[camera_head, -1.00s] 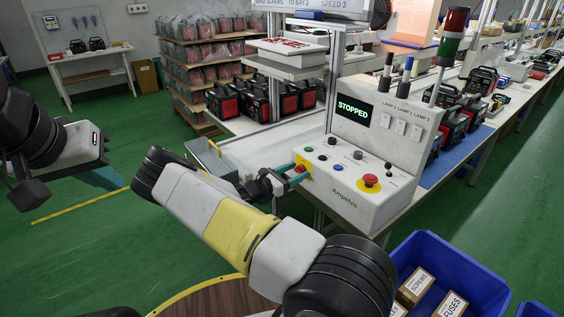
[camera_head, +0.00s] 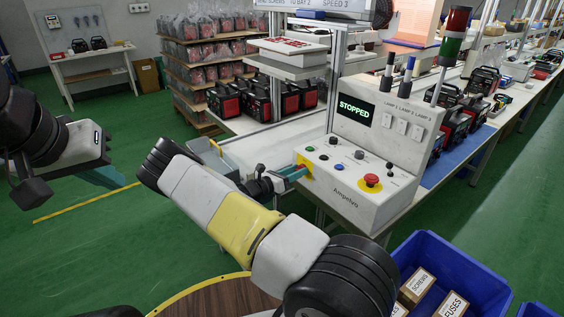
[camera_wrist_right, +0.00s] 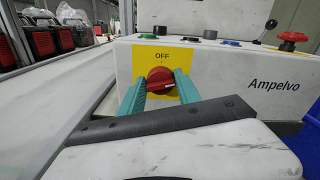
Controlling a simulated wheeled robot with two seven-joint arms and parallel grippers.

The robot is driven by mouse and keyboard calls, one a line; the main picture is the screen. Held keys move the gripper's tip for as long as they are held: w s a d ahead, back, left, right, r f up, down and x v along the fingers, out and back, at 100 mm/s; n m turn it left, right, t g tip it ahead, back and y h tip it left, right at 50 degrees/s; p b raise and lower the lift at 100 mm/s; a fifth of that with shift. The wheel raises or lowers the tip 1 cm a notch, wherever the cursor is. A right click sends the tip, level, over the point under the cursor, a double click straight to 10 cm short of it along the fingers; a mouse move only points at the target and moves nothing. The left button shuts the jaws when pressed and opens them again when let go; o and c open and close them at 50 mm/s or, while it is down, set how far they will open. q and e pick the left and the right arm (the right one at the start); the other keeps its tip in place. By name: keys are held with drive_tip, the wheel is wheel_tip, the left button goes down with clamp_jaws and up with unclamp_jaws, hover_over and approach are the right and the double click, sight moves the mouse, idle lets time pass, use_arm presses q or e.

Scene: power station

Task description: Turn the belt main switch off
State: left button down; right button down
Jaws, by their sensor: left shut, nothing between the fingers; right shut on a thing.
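The belt main switch (camera_wrist_right: 161,80) is a red rotary knob on a yellow plate (camera_wrist_right: 172,53) marked OFF at the top, on the side of the white control box (camera_head: 352,192). In the right wrist view its pale pointer line lies roughly sideways, not towards OFF. My right gripper (camera_wrist_right: 161,84) has its teal fingers on both sides of the knob and is shut on it. In the head view the right gripper (camera_head: 296,172) covers much of the knob. My left gripper (camera_head: 122,179) is shut and empty, over the green floor at the left. The display (camera_head: 356,110) reads STOPPED.
The box top carries several buttons and a red emergency stop knob (camera_head: 371,182). A grey tray (camera_head: 212,153) stands left of the box. A blue bin (camera_head: 462,272) with small cartons is at the lower right. Open green floor lies at the left.

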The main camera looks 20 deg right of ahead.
drive_tip(key=shift+w+a+f+n, duration=0.1)
drive_tip(key=shift+f+n, duration=0.05)
drive_tip(key=shift+n, duration=3.5)
drive_tip(key=shift+w+f+n, duration=0.1)
drive_tip(key=shift+n, duration=3.55)
drive_tip(key=c, duration=0.9)
unclamp_jaws()
drive_tip(key=shift+s+a, duration=0.1)
drive_tip(key=v, duration=0.7)
drive_tip(key=shift+a, duration=0.3)
